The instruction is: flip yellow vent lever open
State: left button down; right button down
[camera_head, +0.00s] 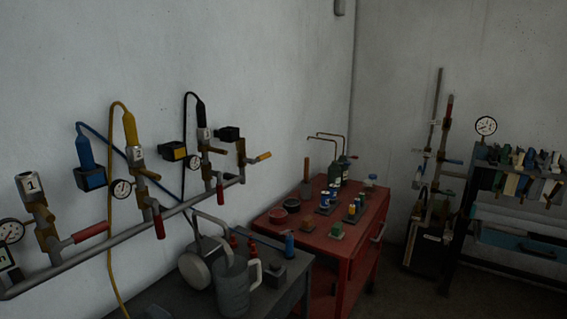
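A small lever with a yellow-orange handle (263,156) sits at the far right end of the wall pipe manifold (130,233). It sticks out to the right from a short upright brass-coloured fitting (241,155). I cannot tell from here whether its valve is open or shut. Red-handled levers (90,231) also sit along the manifold; two others hang down. Neither of my grippers shows in this view.
Gauges, a yellow cylinder (130,127) and a blue cylinder (85,152) with hoses line the left wall. A grey table (285,299) with a jug (232,288) stands below. A red cabinet (343,245) with bottles stands behind, and a tool rack (510,235) at right.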

aim_at(267, 155)
jog(key=i+l, duration=1.75)
jog(key=l+z, duration=0.05)
jog(key=l, duration=0.05)
